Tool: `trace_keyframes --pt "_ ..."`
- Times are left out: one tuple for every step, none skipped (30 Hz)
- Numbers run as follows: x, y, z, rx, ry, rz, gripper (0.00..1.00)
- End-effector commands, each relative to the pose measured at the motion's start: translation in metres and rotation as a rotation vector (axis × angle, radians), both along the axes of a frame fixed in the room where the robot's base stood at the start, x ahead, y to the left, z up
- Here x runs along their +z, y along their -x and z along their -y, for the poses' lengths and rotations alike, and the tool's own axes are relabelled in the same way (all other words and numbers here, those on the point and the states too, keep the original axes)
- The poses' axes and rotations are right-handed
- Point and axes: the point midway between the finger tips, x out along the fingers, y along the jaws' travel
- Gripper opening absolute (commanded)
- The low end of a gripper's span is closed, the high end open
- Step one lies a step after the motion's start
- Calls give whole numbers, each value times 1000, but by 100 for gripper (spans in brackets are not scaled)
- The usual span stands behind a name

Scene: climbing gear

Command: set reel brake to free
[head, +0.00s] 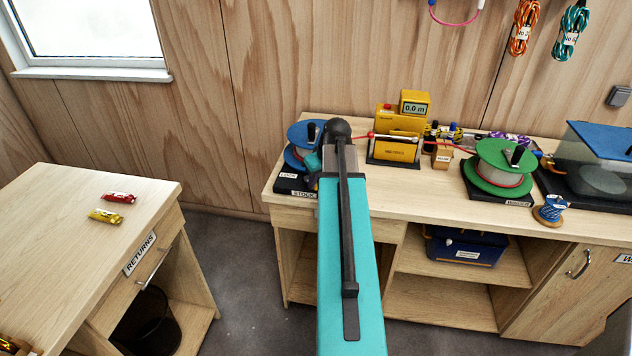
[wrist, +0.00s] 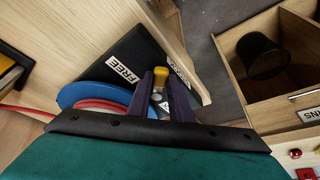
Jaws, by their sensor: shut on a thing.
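The stock reel (head: 299,143) has blue flanges and stands on a dark base at the left end of the long bench. It also shows in the wrist view (wrist: 95,96), with red line wound on it. A LOCK label (head: 288,176) shows on the base in the head view; a FREE label (wrist: 123,69) shows on it in the wrist view. My gripper (wrist: 160,88) is over the base beside the reel, its dark fingers shut on the small yellow and grey brake lever (wrist: 159,97). The lever's exact setting is unclear; my arm hides it in the head view.
A yellow meter (head: 397,135) stands right of the stock reel, with red line running past. A green reel (head: 499,168) and a blue spool (head: 551,209) are farther right. The RETURNS table (head: 70,225) is at left, across a floor gap.

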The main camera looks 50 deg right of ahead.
Motion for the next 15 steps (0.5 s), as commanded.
trace_keyframes --pt "0 0 1 8 -1 1 0" --pt "0 0 1 12 0 1 0" --pt "0 0 1 14 0 2 0" --pt "1 0 0 15 0 2 0" --pt "0 0 0 14 0 2 0" --pt "1 0 0 14 1 2 0" --pt "1 0 0 14 1 2 0" --pt "1 0 0 14 1 2 0" --pt "0 0 0 14 1 2 0" --pt "0 0 0 14 1 2 20" --pt "1 0 1 14 1 2 25" --pt "1 0 1 14 1 2 32" --pt "1 0 1 14 1 2 37" --pt "0 0 1 13 0 2 38" --pt "0 0 1 13 0 2 38"
